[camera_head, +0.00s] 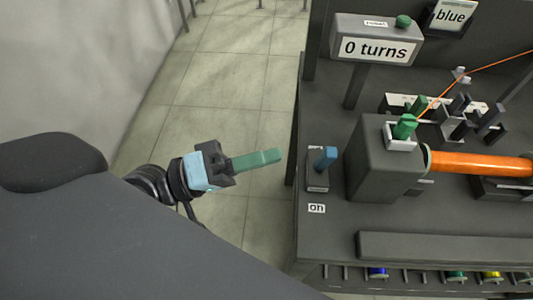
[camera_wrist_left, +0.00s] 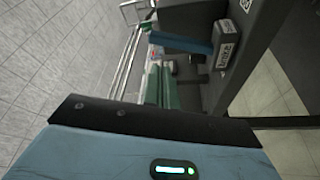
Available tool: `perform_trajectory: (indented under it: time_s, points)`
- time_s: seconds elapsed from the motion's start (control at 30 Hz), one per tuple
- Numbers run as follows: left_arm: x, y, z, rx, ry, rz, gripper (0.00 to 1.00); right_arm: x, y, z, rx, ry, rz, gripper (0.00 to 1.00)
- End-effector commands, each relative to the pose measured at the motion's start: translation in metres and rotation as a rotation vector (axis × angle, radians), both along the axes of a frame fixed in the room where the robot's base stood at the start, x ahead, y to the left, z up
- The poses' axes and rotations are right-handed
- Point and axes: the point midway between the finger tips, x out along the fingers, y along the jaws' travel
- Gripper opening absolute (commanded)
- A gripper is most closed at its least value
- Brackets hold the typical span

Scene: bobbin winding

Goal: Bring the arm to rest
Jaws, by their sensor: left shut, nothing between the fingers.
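My left gripper (camera_head: 257,160) comes in from the left in the head view. Its green fingers are shut with nothing between them. It hangs over the floor, just left of the workbench edge and apart from the blue switch lever (camera_head: 326,158). In the left wrist view its green fingers (camera_wrist_left: 158,88) show close together beyond the blue gripper body. My right gripper is not in view.
The dark bench (camera_head: 335,235) stands on the right. It carries a winder box (camera_head: 375,165) with an orange bobbin (camera_head: 480,164), an "on" label (camera_head: 316,208) and a "0 turns" counter (camera_head: 378,50). Coloured spools hang along its front. Open tiled floor (camera_head: 225,75) lies left of it.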

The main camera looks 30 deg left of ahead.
Motion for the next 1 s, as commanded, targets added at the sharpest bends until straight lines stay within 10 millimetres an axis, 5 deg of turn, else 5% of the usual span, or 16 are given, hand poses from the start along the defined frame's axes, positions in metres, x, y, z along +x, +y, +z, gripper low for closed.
perform_trajectory:
  time_s: [0.33,0.47,0.57,0.77,1.0]
  points:
    - [0.000,0.000,-0.001,0.001,0.000,0.001,0.00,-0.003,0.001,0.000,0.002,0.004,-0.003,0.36]
    - [0.000,0.002,-0.016,0.038,0.003,0.028,0.00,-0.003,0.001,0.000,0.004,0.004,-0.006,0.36]
    - [-0.002,0.006,-0.049,0.126,0.007,0.084,0.00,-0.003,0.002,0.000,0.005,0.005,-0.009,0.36]
    - [-0.028,0.021,-0.151,0.439,0.049,0.203,0.00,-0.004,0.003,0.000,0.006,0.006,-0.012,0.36]
    - [-0.109,0.042,-0.269,0.879,0.158,0.212,0.00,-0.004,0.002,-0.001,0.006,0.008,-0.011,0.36]
